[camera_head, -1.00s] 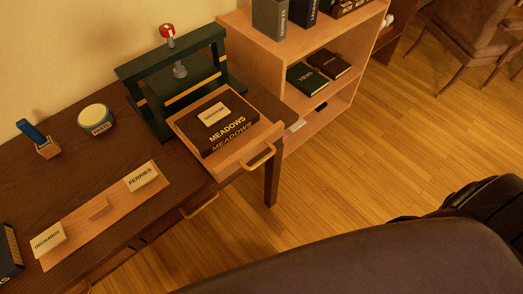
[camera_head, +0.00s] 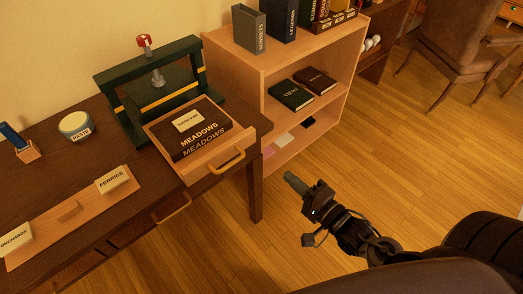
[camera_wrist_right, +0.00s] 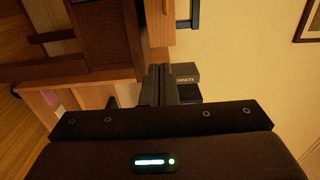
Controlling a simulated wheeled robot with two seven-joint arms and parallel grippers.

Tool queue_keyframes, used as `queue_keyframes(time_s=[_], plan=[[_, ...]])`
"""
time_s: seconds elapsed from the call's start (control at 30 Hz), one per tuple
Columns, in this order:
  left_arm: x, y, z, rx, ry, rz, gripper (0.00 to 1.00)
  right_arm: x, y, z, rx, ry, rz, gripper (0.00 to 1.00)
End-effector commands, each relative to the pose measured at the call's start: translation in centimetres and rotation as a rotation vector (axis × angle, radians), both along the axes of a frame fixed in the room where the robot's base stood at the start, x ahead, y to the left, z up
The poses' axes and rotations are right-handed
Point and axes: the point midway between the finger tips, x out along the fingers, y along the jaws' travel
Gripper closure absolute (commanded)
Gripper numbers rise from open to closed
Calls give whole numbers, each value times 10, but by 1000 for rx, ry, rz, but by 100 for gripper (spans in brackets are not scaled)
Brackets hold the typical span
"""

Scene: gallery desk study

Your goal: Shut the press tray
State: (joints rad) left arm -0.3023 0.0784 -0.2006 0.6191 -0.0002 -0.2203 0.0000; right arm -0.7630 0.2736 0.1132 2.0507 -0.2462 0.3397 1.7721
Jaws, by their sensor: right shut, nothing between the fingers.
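The press tray (camera_head: 206,171) is a light wooden tray pulled out at the front of the dark green press (camera_head: 150,95). A dark book labelled MEADOWS (camera_head: 200,137) lies in the tray with a small cream label on top. The tray's yellow handle (camera_head: 230,163) faces the front right. My right gripper (camera_head: 290,178) is shut and empty, over the floor to the right of the handle and apart from it. The shut fingers also show in the right wrist view (camera_wrist_right: 158,84). My left gripper is not in view.
A wooden shelf (camera_head: 233,70) with books stands right of the press. On the desk (camera_head: 50,170) are a paste jar (camera_head: 75,125), a blue-handled tool (camera_head: 14,138) and a board with cream labels (camera_head: 75,207). A drawer handle (camera_head: 172,210) sticks out below. The floor in front is clear.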

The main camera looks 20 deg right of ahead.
Motion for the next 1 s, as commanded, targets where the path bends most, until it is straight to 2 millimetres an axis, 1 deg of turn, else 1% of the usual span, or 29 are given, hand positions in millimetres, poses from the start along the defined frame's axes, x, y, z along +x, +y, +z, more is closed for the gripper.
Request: queue_keyframes(time_s=[0.17,0.5,0.6,0.7,0.8,1.0], plan=[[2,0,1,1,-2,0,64,22,8,3,1,-6,0,100],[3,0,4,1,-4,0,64,87,31,3,1,-6,-1,100],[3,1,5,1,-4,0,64,103,37,2,0,-3,0,100],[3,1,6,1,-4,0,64,116,42,2,0,-2,-1,100],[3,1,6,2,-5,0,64,124,45,1,-1,-1,-1,100],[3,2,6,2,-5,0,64,130,47,0,-1,0,-2,100]])
